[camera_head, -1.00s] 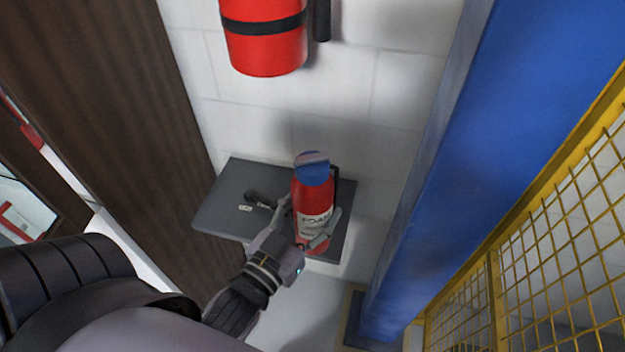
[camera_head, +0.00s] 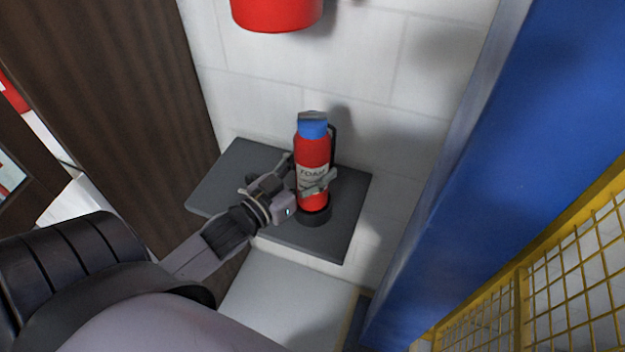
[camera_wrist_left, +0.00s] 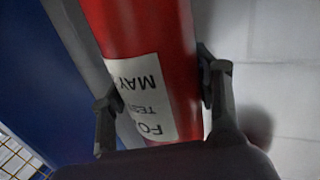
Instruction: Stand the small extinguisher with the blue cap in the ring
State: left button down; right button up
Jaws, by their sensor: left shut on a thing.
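The small red extinguisher (camera_head: 312,156) with the blue cap (camera_head: 312,127) stands upright, or nearly so, over the dark grey shelf (camera_head: 344,225). Its white FOAM label faces me. A black ring (camera_head: 315,217) shows around its foot; I cannot tell whether the base is fully seated in it. My left gripper (camera_head: 308,178) is shut on the extinguisher's body at label height. In the left wrist view, its two fingers press either side of the red body (camera_wrist_left: 150,30). My right gripper is not in view.
A larger red extinguisher (camera_head: 276,12) hangs on the white block wall (camera_head: 340,75) above the shelf. A dark brown panel (camera_head: 130,110) stands at left. A blue column (camera_head: 490,150) and yellow mesh (camera_head: 560,280) stand at right. The shelf's left part is bare.

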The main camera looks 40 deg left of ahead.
aim_at(312, 180)
pick_arm(q)
jog(key=shift+f, duration=1.85)
jog(key=c, duration=0.6)
grip_release()
jog(key=shift+f, duration=0.25)
jog(key=shift+o, duration=0.2)
jog(key=shift+r, duration=0.1)
jog(key=s+a+b, duration=0.1)
jog(key=s, duration=1.1)
jog(key=shift+a+b, duration=0.3)
jog(key=shift+a, duration=0.1)
